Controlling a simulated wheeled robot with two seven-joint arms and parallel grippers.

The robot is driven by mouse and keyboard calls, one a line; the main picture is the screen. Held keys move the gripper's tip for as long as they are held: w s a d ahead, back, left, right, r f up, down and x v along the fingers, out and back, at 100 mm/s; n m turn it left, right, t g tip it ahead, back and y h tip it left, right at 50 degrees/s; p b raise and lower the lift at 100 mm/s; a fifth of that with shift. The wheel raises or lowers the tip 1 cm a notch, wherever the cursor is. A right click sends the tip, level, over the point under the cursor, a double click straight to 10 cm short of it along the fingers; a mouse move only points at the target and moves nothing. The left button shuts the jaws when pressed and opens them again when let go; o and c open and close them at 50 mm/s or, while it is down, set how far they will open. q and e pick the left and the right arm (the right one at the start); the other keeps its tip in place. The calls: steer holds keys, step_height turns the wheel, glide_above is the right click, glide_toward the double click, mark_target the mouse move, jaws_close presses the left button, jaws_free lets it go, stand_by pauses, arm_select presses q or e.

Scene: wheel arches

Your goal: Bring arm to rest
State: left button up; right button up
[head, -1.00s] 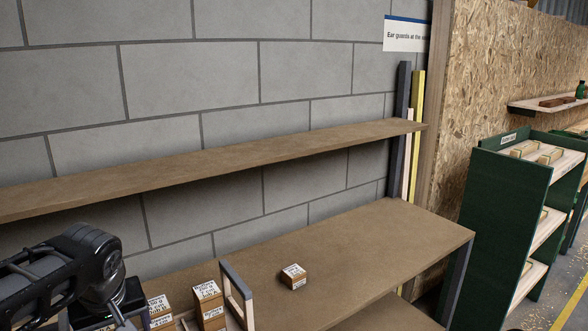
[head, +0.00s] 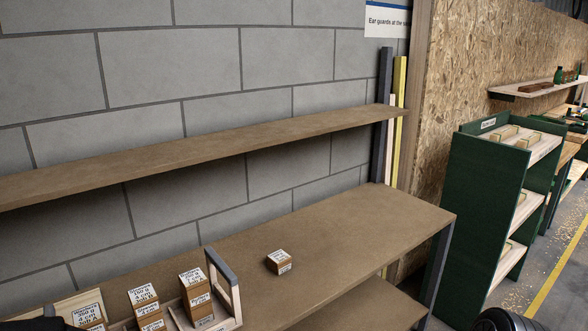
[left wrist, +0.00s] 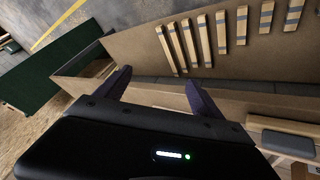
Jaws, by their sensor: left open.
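My left gripper (left wrist: 160,88) shows in the left wrist view with its two dark fingers spread apart and nothing between them. In the head view only a black piece of what looks like my left arm (head: 30,323) shows at the bottom left corner. The gripper itself is outside that view. My right gripper is in neither view.
A brown bench (head: 350,235) runs along the block wall under a long shelf (head: 200,150). Labelled boxes (head: 195,285) stand in a wooden tray at lower left; one small box (head: 279,262) sits alone. A green rack (head: 485,190) stands right. The bench's right half is clear.

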arm_select(q)
steer(key=s+d+f+g, duration=0.3)
steer(key=s+f, duration=0.7)
steer(key=s, duration=0.2)
steer(key=s+d+f+g, duration=0.3)
steer(key=s+d+f, duration=0.1)
steer(key=s+f, duration=0.7)
steer(key=shift+s+d+n+h, duration=0.3)
steer(key=shift+s+h, duration=0.1)
steer(key=shift+s, duration=0.25)
